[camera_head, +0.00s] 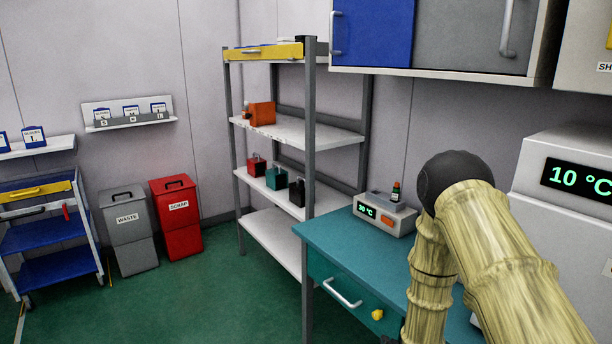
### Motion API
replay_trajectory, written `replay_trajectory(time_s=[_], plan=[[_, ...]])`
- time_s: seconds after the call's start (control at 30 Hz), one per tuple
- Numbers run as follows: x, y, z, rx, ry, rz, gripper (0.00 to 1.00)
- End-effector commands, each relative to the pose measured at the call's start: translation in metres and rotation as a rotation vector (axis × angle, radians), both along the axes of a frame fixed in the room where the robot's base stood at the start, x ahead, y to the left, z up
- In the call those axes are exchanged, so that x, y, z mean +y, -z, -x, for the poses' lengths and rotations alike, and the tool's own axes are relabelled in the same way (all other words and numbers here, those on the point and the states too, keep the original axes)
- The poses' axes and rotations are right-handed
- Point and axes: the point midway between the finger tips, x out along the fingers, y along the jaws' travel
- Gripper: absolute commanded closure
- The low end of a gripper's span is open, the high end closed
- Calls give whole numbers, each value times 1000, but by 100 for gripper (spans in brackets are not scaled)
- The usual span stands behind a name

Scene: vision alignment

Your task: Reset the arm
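My arm (500,250) shows at the lower right as bamboo-like links with a dark round joint at the top. It stands in front of the right part of the teal table (340,232). My gripper is not visible in this view, so its state and anything in it are hidden.
A small device reading 30 °C (384,215) stands on the table. A grey shelf rack (308,140) stands behind it, with a blue and grey wall cabinet (440,75) above. A grey waste bin (128,230) and red scrap bin (176,215) stand left. Green floor (200,300) is clear.

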Motion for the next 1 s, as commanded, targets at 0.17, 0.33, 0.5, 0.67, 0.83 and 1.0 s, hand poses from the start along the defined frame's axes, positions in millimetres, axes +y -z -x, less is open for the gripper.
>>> replay_trajectory(time_s=[0.17,0.33,0.5,0.67,0.83,1.0], plan=[[2,62,70,229,104,-218,100],[4,111,157,464,273,-426,100],[7,142,250,681,495,-593,100],[9,154,336,855,733,-700,100],[11,155,398,965,930,-755,100],[11,153,422,1002,1013,-770,100]])
